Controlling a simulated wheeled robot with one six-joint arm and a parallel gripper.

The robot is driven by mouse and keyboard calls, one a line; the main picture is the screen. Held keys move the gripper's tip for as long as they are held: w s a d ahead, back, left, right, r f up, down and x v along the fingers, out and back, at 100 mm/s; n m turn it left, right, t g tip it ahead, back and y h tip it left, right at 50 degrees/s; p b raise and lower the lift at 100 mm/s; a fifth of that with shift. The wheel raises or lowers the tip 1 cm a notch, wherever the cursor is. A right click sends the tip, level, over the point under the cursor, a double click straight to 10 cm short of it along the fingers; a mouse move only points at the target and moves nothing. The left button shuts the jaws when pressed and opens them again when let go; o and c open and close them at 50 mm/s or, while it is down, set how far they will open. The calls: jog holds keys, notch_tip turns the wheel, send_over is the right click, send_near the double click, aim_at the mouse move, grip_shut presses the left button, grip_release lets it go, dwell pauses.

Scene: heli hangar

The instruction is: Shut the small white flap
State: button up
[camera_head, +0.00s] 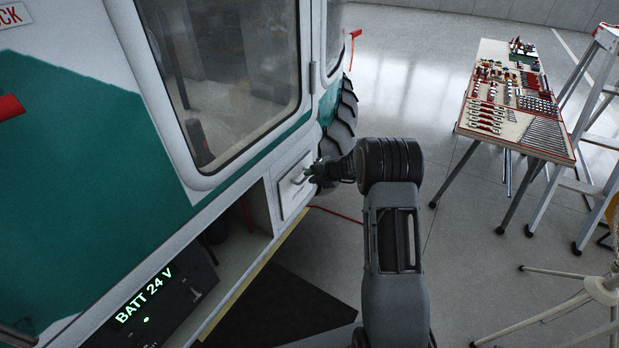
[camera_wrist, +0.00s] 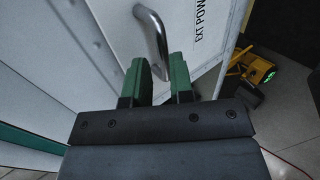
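The small white flap (camera_head: 293,186) is on the side of the white and green helicopter, at the right end of an open compartment (camera_head: 238,228). It appears to stand open. A metal bar handle (camera_head: 301,177) is on its face. In the wrist view the flap (camera_wrist: 200,62) carries the letters "EXT POW", and its handle (camera_wrist: 151,32) fills the upper middle. My gripper (camera_head: 314,173) is at the handle. In the wrist view the green fingers of my gripper (camera_wrist: 159,77) are apart, with the handle's lower end between or just beyond their tips. I cannot tell whether they touch it.
A dark box with green "BATT 24 V" lettering (camera_head: 150,305) is at the lower left. A tool table (camera_head: 515,105) and a stepladder (camera_head: 590,130) stand at the right. A black wheel (camera_head: 341,125) is behind the flap. The floor between the wheel and table is clear.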

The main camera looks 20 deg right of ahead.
jog(key=b+v, duration=0.1)
jog(key=v, duration=0.9)
jog(key=shift+s+a+r, duration=0.2)
jog(key=shift+s+r, duration=0.1)
